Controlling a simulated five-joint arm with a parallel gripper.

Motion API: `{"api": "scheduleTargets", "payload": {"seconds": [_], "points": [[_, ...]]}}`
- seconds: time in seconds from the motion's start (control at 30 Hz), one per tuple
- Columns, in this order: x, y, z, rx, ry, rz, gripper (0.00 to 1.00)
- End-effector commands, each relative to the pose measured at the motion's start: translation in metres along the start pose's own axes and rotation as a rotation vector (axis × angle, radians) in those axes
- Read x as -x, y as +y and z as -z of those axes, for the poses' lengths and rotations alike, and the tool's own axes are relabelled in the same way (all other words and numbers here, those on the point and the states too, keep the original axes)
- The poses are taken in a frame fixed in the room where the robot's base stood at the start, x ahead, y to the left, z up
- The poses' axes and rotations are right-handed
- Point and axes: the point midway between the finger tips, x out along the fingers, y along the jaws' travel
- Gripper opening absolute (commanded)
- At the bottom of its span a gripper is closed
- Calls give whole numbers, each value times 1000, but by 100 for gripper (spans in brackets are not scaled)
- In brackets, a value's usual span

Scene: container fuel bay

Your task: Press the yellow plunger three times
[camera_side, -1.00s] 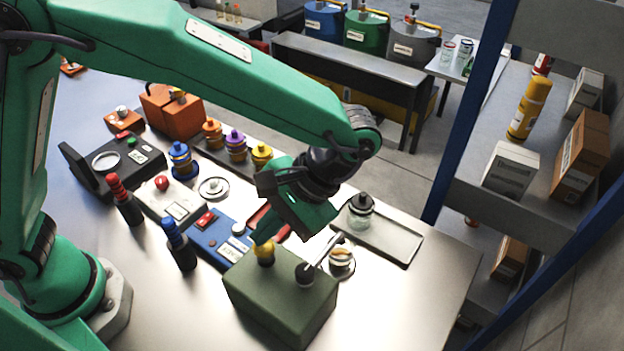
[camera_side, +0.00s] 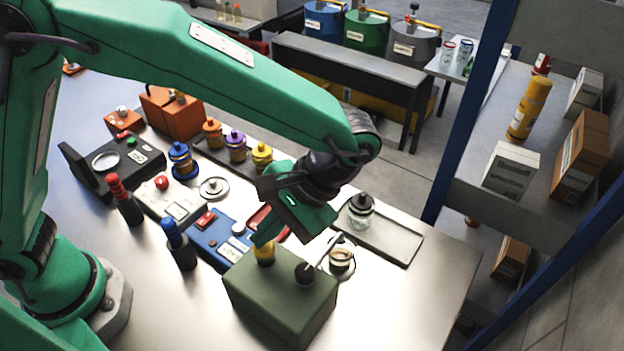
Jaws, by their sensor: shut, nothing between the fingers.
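The yellow plunger (camera_side: 265,254) stands upright at the back left of the top of the green box (camera_side: 278,300). My gripper (camera_side: 263,238) is shut and empty, angled down to the left. Its tip is right at the plunger's top and hides part of it. I cannot tell for sure whether the tip touches the plunger or is slightly apart from it.
A black knob with a lever (camera_side: 305,272) sits on the same box, right of the plunger. The front right of the table is clear.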

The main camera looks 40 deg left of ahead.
Motion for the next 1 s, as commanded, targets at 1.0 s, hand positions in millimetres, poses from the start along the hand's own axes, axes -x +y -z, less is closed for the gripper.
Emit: {"api": "scheduleTargets", "payload": {"seconds": [1.0], "points": [[-8,3,4,0,-1,1,0]]}}
